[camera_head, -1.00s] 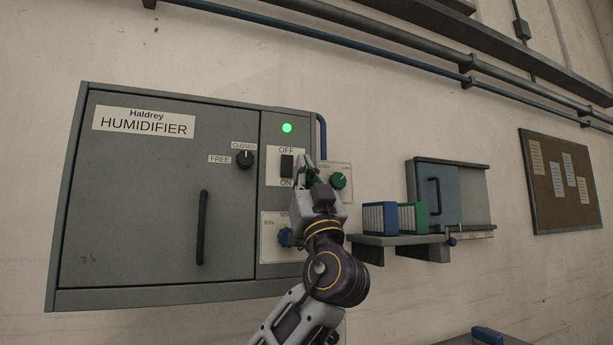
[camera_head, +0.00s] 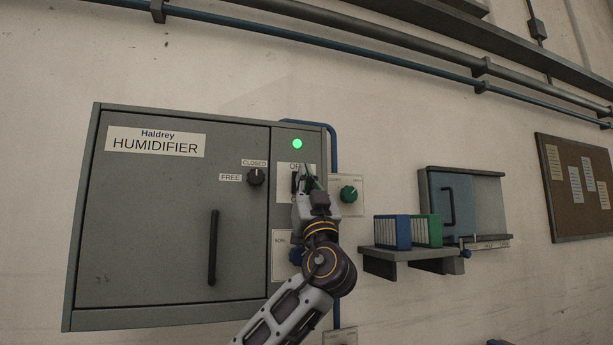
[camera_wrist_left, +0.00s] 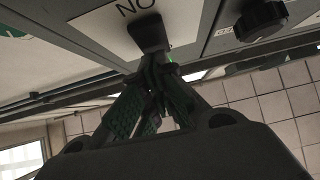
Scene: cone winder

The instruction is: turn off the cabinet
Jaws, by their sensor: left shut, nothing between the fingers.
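The grey humidifier cabinet (camera_head: 165,235) hangs on the wall, its door shut. Its green lamp (camera_head: 297,143) is lit above the OFF/ON plate. In the head view the gripper covers much of the switch and the ON label. In the left wrist view the fingertips (camera_wrist_left: 155,62) are right at the switch's end; I cannot tell whether they touch it. My right gripper is not in view.
A black CLOSED/FREE knob (camera_head: 255,177) is left of the switch. A green knob (camera_head: 349,194) is right of it, and a blue knob (camera_head: 296,255) is below, partly behind my arm. A shelf (camera_head: 405,254) with blue and green binders stands out from the wall at right.

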